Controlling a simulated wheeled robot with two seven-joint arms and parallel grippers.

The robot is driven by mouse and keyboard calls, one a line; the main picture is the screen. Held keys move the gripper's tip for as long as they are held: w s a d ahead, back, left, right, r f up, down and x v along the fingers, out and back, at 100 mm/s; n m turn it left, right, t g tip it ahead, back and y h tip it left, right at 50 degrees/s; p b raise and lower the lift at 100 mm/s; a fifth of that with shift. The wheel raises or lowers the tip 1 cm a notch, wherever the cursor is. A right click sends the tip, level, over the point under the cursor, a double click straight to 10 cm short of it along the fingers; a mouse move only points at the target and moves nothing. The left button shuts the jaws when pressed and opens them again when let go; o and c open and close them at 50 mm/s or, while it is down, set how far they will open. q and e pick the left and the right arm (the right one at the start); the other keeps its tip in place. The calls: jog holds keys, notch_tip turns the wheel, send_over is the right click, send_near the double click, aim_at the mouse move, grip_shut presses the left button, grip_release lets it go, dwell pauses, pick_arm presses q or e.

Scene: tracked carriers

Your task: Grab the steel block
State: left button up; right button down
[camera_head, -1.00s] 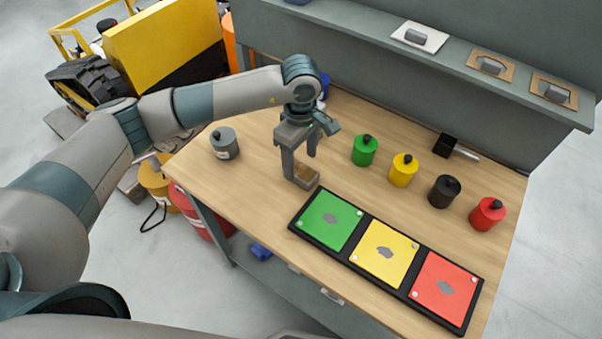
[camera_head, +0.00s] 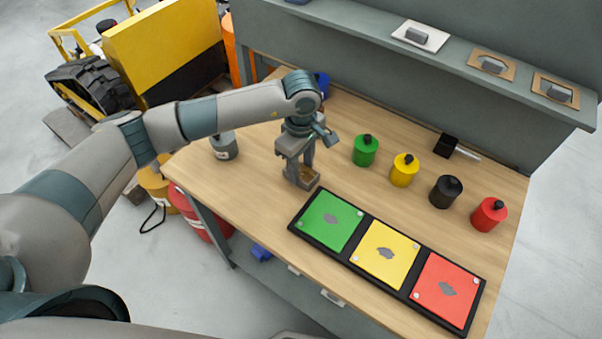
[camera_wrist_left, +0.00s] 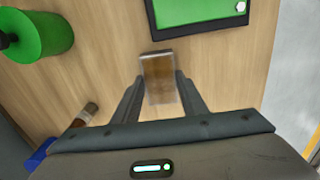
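The steel block (camera_head: 303,180) is a small shiny block that mirrors the brown wood. It stands on the wooden table just behind the green end of the tray. My left gripper (camera_head: 300,167) points down at it, with a finger on either side. In the left wrist view the block (camera_wrist_left: 159,80) sits between the two fingertips (camera_wrist_left: 160,92), which look to be against its sides. The fingers hide part of it. The block appears to rest on the table. My right gripper is not in view.
A black tray (camera_head: 357,261) with green, yellow and red pads lies in front. Green (camera_head: 365,151), yellow (camera_head: 404,170), black (camera_head: 445,192) and red (camera_head: 488,215) knobbed weights stand behind. A grey weight (camera_head: 225,152) is partly behind my arm. A shelf (camera_head: 470,47) runs along the back.

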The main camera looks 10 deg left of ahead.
aim_at(303, 170)
pick_arm(q)
grip_shut()
jog(key=shift+w+r, duration=0.1)
jog(key=shift+r, duration=0.1)
jog(key=shift+r+p, duration=0.35)
jog(key=shift+r, duration=0.85)
jog(key=shift+d+r, duration=0.2)
jog(key=shift+r, duration=0.65)
jog(key=d+r, duration=0.6)
jog(key=d, duration=0.5)
jog(key=shift+s+d+r+b, duration=0.15)
jog(key=shift+s+r+b, duration=0.2)
jog(key=shift+s+b, duration=0.1)
